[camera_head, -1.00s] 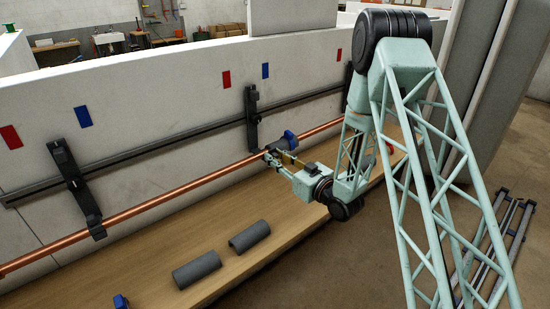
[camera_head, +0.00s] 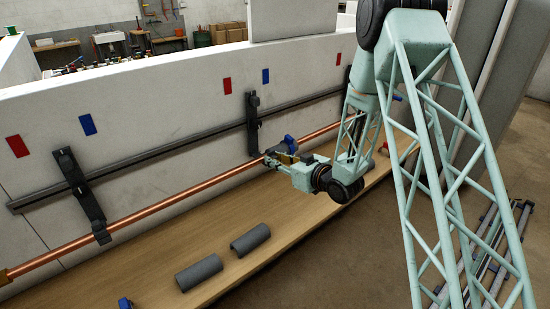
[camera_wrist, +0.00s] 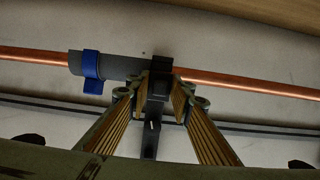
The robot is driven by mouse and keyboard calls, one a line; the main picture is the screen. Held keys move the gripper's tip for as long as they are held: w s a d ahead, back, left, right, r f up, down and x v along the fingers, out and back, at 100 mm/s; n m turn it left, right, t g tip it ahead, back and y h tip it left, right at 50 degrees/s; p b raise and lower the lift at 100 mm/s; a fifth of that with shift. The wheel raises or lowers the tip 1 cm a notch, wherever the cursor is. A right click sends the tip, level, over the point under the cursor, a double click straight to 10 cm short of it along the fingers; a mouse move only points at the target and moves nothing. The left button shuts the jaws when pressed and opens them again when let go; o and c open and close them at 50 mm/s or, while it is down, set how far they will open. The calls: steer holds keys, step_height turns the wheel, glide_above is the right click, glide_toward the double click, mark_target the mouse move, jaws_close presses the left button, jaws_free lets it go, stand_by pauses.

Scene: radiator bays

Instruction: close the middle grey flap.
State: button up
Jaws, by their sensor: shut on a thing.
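The middle bracket (camera_head: 253,122) is a dark upright on the wall, with its grey flap (camera_wrist: 160,82) at the copper pipe (camera_head: 190,186). In the wrist view the flap lies across the pipe, between my fingers. My gripper (camera_wrist: 160,94) is shut on it; in the head view my gripper (camera_head: 274,158) is at the bracket's lower end. A grey sleeve with a blue strap (camera_wrist: 92,72) sits on the pipe just beside the flap; the strap also shows in the head view (camera_head: 290,144). Whether the flap is latched cannot be seen.
The left bracket (camera_head: 83,192) holds the same pipe. Two grey half-shells (camera_head: 199,273) lie on the wooden ledge (camera_head: 140,258), with a small blue piece (camera_head: 125,303) near its front. A dark rail (camera_head: 150,160) runs along the wall.

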steer(key=shift+a+r+g+h+p, duration=0.15)
steer(key=shift+r+g+h+p, duration=0.2)
steer(key=shift+p, duration=0.4)
steer(key=shift+w+g+h+p, duration=0.1)
steer(key=shift+g+h+p, duration=0.2)
steer(key=shift+p, duration=0.25)
steer(key=shift+f, duration=0.1)
steer(key=o, duration=0.6)
steer(key=shift+c, duration=0.2)
steer(key=v, duration=1.2)
